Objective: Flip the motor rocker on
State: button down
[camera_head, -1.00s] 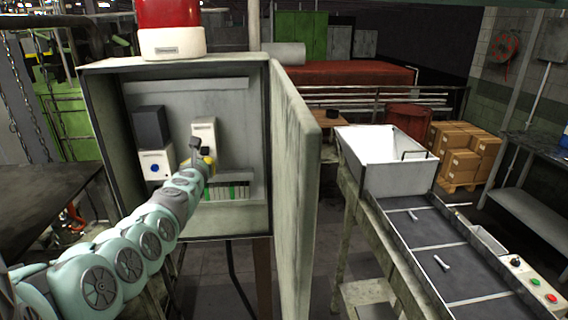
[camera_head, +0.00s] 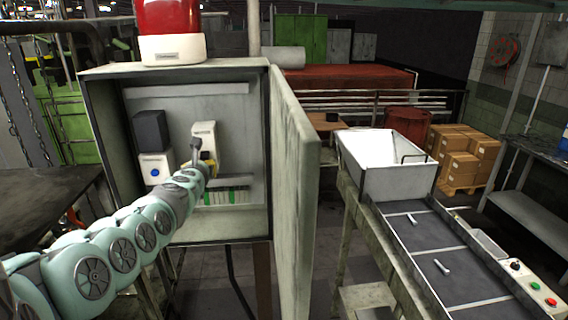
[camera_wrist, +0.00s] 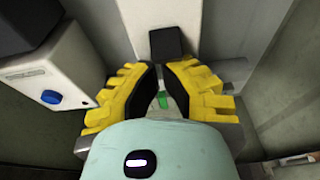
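In the head view, a white switch unit (camera_head: 205,129) sits on the back panel of an open grey cabinet (camera_head: 258,150). My gripper (camera_head: 203,166) is in front of its lower part and hides some of it. In the wrist view, the white unit (camera_wrist: 147,22) carries a dark block (camera_wrist: 167,42), which may be the motor rocker; its on or off position cannot be read. My gripper (camera_wrist: 160,72) has yellow fingers with black pads. They stand apart with a narrow gap, empty, just below the dark block. Contact cannot be told.
A white box with a blue button (camera_wrist: 51,97) is close left of my gripper, below a dark box (camera_head: 149,130). The open door (camera_head: 295,190) stands to the right, beside a conveyor (camera_head: 440,255).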

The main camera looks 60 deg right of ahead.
aim_at(200, 156)
jog(key=shift+a+r+y+p, duration=0.2)
jog(key=shift+y+p, duration=0.3)
jog(key=shift+p, duration=0.2)
dwell(0.3)
jog(key=shift+s+r+g+p, duration=0.25)
jog(key=shift+r+g+p, duration=0.05)
jog(key=shift+p, duration=0.3)
jog(key=shift+s+a+r+p, duration=0.2)
jog(key=shift+a+r+p, duration=0.15)
jog(key=shift+r, duration=0.25)
jog(key=shift+r+p, duration=0.7)
jog(key=shift+p, duration=0.15)
